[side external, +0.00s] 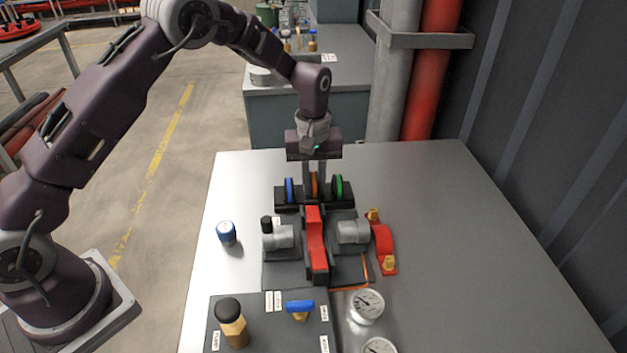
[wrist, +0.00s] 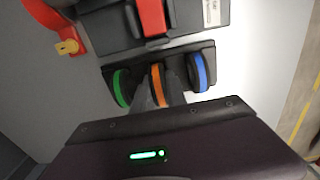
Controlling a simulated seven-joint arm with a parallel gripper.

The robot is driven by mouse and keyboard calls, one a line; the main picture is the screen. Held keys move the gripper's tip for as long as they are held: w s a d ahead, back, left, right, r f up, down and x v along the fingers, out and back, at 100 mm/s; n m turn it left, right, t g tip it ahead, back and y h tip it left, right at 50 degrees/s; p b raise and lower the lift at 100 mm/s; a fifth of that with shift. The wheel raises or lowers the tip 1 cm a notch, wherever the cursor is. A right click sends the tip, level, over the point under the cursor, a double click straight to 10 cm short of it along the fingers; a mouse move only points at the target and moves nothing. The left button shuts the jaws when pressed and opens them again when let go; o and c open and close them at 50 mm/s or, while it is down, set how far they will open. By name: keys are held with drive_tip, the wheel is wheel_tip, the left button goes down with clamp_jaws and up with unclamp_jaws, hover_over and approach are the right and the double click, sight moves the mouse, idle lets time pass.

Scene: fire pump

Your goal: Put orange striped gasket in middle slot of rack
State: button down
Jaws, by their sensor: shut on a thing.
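The orange striped gasket (side external: 314,185) stands upright at the middle of the black rack (side external: 287,208), between a blue striped gasket (side external: 290,190) on the left and a green striped gasket (side external: 338,188) on the right. My gripper (side external: 314,190) points down from above and is shut on the orange gasket. In the wrist view the orange gasket (wrist: 157,86) is between the green gasket (wrist: 121,88) and the blue gasket (wrist: 202,72), over the middle of the rack (wrist: 180,52). Its lower edge is hidden, so I cannot tell whether it is fully seated in the middle slot.
In front of the rack is a pump assembly with a red bar (side external: 316,240). A red bracket (side external: 383,248) with brass fittings lies to its right, a blue-topped cylinder (side external: 226,233) to its left. A valve and gauges (side external: 366,305) stand nearer. The table's right side is clear.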

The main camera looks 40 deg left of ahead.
sight(313, 175)
drive_tip(key=c, duration=1.3)
unclamp_jaws()
drive_tip(key=shift+s+f, duration=0.1)
drive_tip(key=shift+f, duration=0.2)
drive_tip(key=shift+c, duration=0.2)
drive_tip(key=shift+s+a, duration=0.1)
drive_tip(key=shift+a, duration=0.1)
wheel_tip(313, 175, up, 14)
drive_tip(key=shift+d+f, duration=0.2)
drive_tip(key=s+a+r+m+t, duration=0.2)
drive_tip(key=s+r+m+t, duration=0.1)
drive_tip(key=s+r, duration=0.95)
drive_tip(key=s+f+m+t, duration=0.2)
drive_tip(key=s+m, duration=0.4)
drive_tip(key=s, duration=1.4)
drive_tip(key=shift+a+f+t, duration=0.25)
drive_tip(key=shift+f+t, duration=0.05)
drive_tip(key=shift+f, duration=0.15)
